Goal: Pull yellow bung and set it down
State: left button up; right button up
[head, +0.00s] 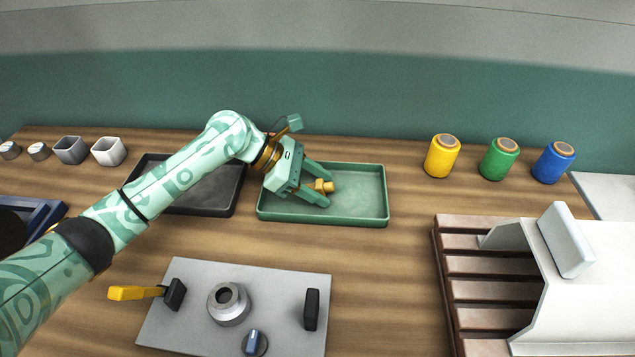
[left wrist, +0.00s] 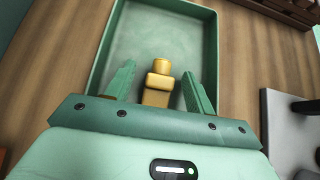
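The yellow bung (head: 325,186) is at the green tray (head: 380,215), over its left part. In the left wrist view, the bung (left wrist: 160,84) shows a wider block with a narrower round end. My left gripper (head: 327,190) reaches into the tray area with its two fingers on either side of the bung. In the left wrist view, gaps show between the bung and both fingers, so the gripper is open. I cannot tell if the bung rests fully on the tray floor. My right gripper is not in view.
A black tray (head: 222,202) lies left of the green one, partly under my left arm. A grey plate (head: 185,335) with a round metal port (head: 228,304) and a yellow-handled lever (head: 130,293) is in front. Yellow, green and blue spools (head: 500,160) stand back right.

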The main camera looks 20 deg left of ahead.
pick_arm(q)
jog(key=p+v, duration=0.6)
jog(key=v, duration=1)
jog(key=shift+a+p, duration=0.15)
jog(key=shift+p, duration=0.2)
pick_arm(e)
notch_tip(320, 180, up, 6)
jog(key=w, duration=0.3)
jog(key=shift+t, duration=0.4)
pick_arm(q)
jog(key=shift+s, duration=0.1)
